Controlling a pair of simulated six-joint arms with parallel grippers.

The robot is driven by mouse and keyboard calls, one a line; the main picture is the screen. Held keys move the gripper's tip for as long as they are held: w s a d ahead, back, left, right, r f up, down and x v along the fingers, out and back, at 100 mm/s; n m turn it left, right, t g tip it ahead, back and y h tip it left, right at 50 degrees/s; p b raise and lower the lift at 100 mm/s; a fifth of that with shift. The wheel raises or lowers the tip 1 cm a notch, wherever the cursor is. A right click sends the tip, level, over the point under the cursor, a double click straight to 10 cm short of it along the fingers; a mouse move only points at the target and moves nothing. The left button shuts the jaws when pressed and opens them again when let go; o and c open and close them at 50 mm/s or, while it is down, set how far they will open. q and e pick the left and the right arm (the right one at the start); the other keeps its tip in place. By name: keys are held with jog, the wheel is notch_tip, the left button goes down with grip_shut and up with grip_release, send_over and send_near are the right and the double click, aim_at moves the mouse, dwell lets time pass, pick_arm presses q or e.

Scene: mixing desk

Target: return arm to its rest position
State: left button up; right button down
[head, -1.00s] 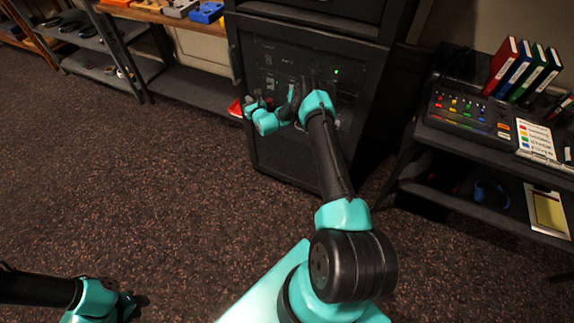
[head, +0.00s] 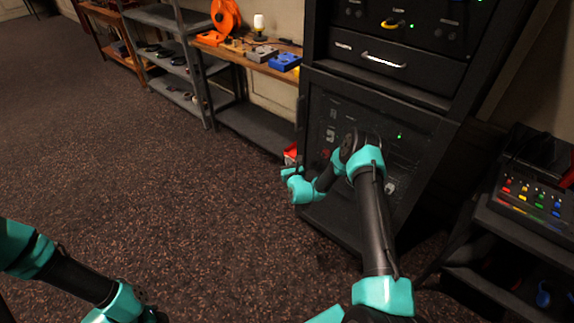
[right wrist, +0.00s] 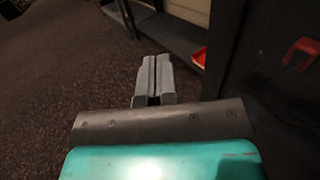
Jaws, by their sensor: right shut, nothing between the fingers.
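My right arm reaches forward in the head view, its teal and black links in front of the black rack cabinet (head: 365,115). The right gripper (head: 288,172) points to the left, close to the cabinet's lower left edge. In the right wrist view its two grey fingers (right wrist: 153,80) are together with nothing between them. My left arm enters at the lower left of the head view, bent low over the carpet. Its gripper is not visible there.
A red object (head: 291,154) is by the cabinet's left edge, just behind the right gripper. Shelves (head: 250,125) line the back wall. A mixing desk (head: 530,200) stands at right. Open carpet (head: 150,190) lies to the left.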

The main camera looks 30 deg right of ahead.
jog(key=shift+s+a, duration=0.25)
jog(key=shift+a, duration=0.3)
